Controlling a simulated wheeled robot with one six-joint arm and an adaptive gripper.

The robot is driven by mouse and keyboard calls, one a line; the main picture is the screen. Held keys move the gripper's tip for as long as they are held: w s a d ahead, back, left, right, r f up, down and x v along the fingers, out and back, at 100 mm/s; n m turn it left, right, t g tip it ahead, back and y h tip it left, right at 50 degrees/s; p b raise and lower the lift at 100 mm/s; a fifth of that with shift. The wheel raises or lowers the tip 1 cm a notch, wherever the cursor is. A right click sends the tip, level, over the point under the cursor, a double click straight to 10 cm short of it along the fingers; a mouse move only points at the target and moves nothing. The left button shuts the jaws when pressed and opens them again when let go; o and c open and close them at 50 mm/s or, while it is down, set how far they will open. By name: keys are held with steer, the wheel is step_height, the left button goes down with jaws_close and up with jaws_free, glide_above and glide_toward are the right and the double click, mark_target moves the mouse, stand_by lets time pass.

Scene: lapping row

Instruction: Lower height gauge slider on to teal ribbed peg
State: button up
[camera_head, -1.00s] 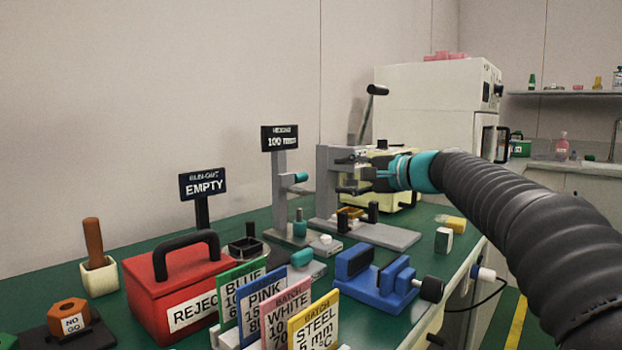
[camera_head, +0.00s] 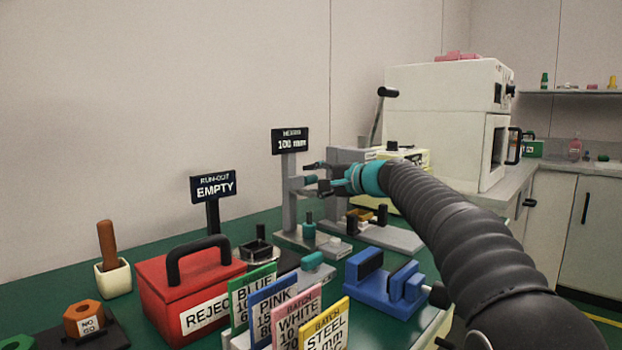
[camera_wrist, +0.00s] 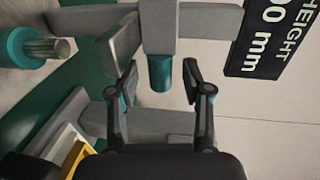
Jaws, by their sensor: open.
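The height gauge (camera_head: 289,190) is a grey upright column with a dark sign reading HEIGHT 100 mm. Its grey slider (camera_wrist: 160,25) juts from the column and ends in a teal tip (camera_wrist: 159,74). My gripper (camera_head: 311,180) is open at the slider's height. In the wrist view its fingers (camera_wrist: 160,84) stand on both sides of the teal tip, with gaps showing. The teal ribbed peg (camera_head: 309,230) stands upright on the gauge base, below the slider. It shows at the left of the wrist view (camera_wrist: 25,48) with a metallic ribbed pin.
A grey fixture (camera_head: 345,158) stands just behind and right of my gripper. A blue vice block (camera_head: 372,290), a red REJECT box (camera_head: 185,297) and upright batch cards (camera_head: 325,325) stand in front.

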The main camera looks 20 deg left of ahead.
steer(key=shift+x, duration=0.75)
jaws_close()
step_height(320, 180, down, 4)
steer(key=b, duration=0.3)
steer(key=shift+r, duration=0.1)
jaws_free()
steer(key=shift+r, duration=0.1)
